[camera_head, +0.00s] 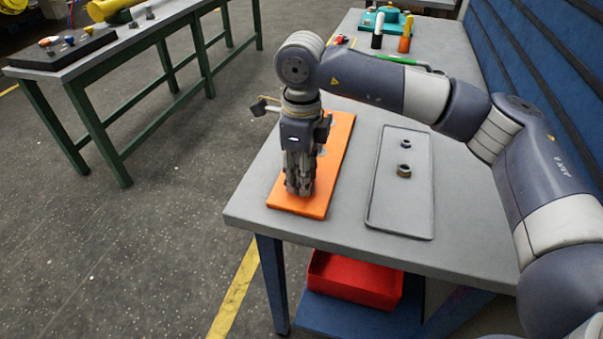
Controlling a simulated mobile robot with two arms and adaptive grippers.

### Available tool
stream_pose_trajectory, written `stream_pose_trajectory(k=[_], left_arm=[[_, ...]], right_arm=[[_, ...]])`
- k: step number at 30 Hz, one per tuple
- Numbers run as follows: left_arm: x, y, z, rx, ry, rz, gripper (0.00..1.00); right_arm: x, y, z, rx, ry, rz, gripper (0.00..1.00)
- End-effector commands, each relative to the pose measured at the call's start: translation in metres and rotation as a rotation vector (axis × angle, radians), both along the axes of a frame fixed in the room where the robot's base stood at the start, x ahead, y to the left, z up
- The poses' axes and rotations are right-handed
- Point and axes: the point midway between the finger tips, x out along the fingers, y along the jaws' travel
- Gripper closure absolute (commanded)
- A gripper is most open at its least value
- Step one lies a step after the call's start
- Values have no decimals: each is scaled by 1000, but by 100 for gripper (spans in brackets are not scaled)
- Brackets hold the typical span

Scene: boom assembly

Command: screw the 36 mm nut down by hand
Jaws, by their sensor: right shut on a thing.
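My right gripper (300,188) points straight down over the near part of an orange board (318,205) on the grey workbench. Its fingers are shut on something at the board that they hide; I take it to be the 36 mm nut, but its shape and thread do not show. A grey tray (400,222) lies to the right of the board. In it are two loose nuts, a smaller dark one (405,144) and a larger brassy one (403,171). My left gripper is not in view.
At the bench's back stand a teal tray (372,22), an orange bottle (405,40) and a green-handled tool (400,60). A red bin (352,282) sits on the shelf below. A second table (110,50) stands at left. A blue wall (550,60) bounds the right.

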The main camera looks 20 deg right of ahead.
Motion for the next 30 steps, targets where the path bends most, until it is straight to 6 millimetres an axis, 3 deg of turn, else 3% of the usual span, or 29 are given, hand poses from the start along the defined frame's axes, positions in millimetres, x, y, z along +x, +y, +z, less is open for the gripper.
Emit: stream_pose_trajectory(k=[7, 19, 28, 29, 30], left_arm=[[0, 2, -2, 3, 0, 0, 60], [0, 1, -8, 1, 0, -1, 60], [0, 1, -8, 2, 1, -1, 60], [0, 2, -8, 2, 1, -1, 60], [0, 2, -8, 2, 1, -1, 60]], right_arm=[[-2, 1, -4, -2, 8, -43, 99], [-1, -1, -4, -2, 9, -479, 99], [-1, -1, -4, -3, 9, -519, 99], [-1, -1, -4, -3, 9, -518, 68], [-1, -1, -4, -3, 9, -518, 59]])
